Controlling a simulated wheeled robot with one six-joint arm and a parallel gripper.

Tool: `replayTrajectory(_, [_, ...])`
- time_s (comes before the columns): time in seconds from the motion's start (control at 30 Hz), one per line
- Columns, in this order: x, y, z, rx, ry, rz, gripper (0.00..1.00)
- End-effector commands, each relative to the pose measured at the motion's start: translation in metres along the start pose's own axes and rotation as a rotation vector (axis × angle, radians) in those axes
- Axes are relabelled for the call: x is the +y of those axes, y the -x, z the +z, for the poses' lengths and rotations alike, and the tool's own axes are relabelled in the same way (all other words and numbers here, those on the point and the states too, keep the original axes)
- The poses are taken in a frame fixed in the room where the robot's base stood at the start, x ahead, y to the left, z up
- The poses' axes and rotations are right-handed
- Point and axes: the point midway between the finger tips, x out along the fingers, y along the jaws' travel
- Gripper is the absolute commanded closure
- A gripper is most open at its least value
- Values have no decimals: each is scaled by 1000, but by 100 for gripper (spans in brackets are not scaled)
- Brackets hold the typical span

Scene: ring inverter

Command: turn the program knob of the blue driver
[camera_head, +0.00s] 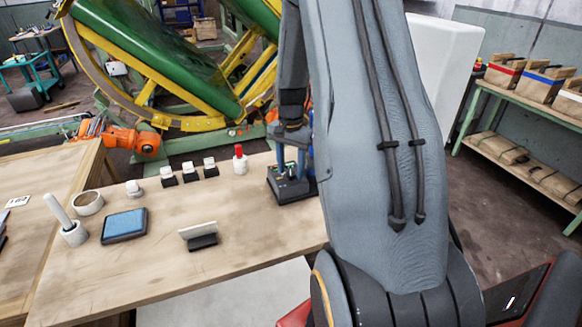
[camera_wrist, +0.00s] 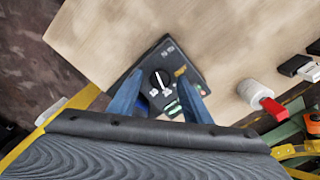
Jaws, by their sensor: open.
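The driver (camera_head: 289,191) is a dark grey box on the right part of the wooden table, partly hidden by my gripper in the head view. In the wrist view its dark top (camera_wrist: 167,52) carries a round black program knob (camera_wrist: 161,81) with a white pointer line and numbers beside it. A small blue patch and a green display show near the knob. My gripper (camera_wrist: 160,76) is open, its two blue fingers on either side of the knob. I cannot tell whether they touch it. The gripper also shows over the box in the head view (camera_head: 290,166).
A white bottle with a red cap (camera_head: 240,161) stands left of the driver. Several black-and-white blocks (camera_head: 190,173), a blue pad (camera_head: 125,225) and a card holder (camera_head: 201,236) are farther left. Bare wood (camera_head: 255,215) lies in front.

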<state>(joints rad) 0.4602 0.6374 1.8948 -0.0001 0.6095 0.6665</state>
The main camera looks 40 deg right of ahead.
Motion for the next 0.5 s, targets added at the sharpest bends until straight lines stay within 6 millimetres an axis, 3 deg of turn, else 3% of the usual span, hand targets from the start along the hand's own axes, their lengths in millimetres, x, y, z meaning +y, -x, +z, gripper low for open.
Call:
replayTrajectory(0.13, [0,0,0,0,0,0,55])
replayTrajectory(0.37, [0,0,0,0,0,0,94])
replayTrajectory(0.5, [0,0,0,0,3,0,96])
